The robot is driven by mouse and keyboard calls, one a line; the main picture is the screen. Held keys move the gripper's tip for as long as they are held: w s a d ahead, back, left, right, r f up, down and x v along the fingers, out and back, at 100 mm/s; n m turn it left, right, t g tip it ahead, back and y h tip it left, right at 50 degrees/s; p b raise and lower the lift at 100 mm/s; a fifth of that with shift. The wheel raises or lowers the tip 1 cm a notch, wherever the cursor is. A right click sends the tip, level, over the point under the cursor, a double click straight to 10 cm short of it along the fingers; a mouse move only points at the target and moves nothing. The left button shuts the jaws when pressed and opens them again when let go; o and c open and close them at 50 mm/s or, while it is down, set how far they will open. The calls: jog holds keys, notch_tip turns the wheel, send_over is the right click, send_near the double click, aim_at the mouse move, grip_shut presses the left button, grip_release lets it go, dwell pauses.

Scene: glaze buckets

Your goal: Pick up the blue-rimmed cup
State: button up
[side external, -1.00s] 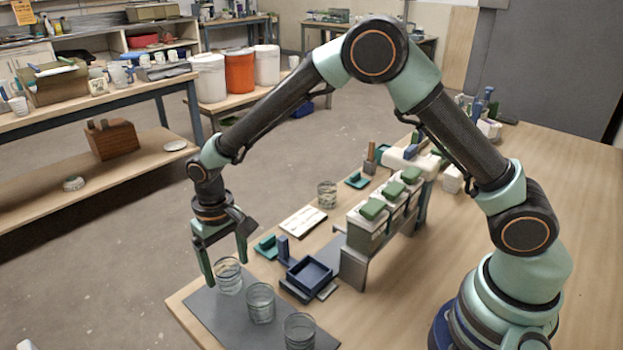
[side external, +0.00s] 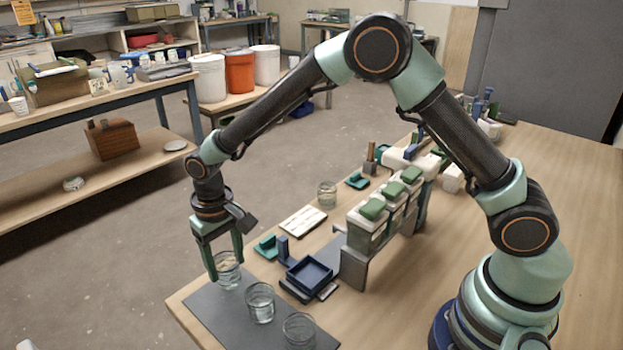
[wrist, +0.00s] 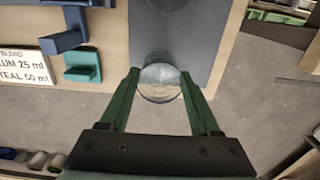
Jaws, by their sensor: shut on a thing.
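Three clear glass cups stand in a row on the dark grey mat (side external: 205,303). My gripper (side external: 225,268) is at the far-left cup (side external: 229,272), with its green fingers closed on either side of it. In the wrist view this cup (wrist: 160,84) sits between my fingertips (wrist: 160,76), and its rim looks dark bluish. The middle cup (side external: 260,303) and the near cup (side external: 299,331) stand apart from my gripper. I cannot tell their rim colours clearly. The held cup appears upright and still at mat level.
A blue square tray (side external: 309,273) and small blue and teal blocks lie right of the mat. A white label card (side external: 303,221), another glass cup (side external: 326,195) and a rack with green-lidded containers (side external: 366,236) stand farther back. The table edge is close to the held cup.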

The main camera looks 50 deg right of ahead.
notch_tip(320, 180, up, 6)
jog(key=shift+f, duration=0.1)
dwell(0.5)
